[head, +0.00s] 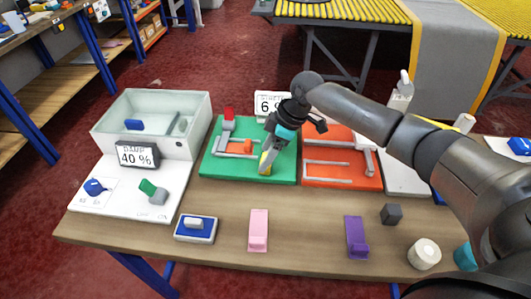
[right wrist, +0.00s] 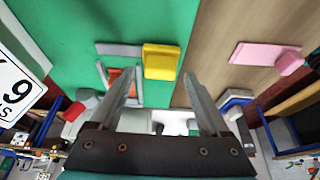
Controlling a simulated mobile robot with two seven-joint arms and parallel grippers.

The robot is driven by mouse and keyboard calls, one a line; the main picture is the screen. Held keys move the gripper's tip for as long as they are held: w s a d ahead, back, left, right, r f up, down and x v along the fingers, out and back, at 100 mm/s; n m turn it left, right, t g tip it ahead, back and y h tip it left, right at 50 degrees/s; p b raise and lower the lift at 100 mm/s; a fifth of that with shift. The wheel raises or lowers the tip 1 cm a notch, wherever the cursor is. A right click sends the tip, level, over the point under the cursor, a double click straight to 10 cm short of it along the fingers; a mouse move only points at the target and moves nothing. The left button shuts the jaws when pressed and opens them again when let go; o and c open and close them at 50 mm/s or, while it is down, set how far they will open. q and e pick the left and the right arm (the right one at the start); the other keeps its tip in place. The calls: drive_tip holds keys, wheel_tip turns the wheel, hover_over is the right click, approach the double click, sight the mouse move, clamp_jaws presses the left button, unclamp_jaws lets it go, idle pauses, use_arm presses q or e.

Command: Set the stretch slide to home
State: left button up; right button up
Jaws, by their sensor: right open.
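A green board (head: 215,165) carries a yellow block (head: 265,168), an orange piece (head: 248,146) and a red block (head: 229,114) beside grey rails. Which of these is the stretch slide, I cannot tell. My right gripper (head: 268,158) is over the board's front right part, at the yellow block and partly hiding it. In the right wrist view, the open fingers (right wrist: 160,78) point at the yellow block (right wrist: 163,62), which lies between and just beyond their tips. Contact cannot be told. A white display (head: 266,102) behind the board is partly covered by my arm. My left gripper is out of view.
An orange-red board (head: 345,178) with grey rails lies to the right. A pale bin (head: 150,105) and a "40 %" display (head: 138,153) stand left. Pink (head: 259,228) and purple (head: 356,236) pieces and a blue-white block (head: 196,228) line the table's front.

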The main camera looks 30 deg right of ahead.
drive_tip(key=p+v, duration=0.2)
drive_tip(key=v, duration=1.2)
drive_tip(key=shift+r, duration=0.25)
drive_tip(key=shift+s+d, duration=0.1)
drive_tip(key=shift+s, duration=0.05)
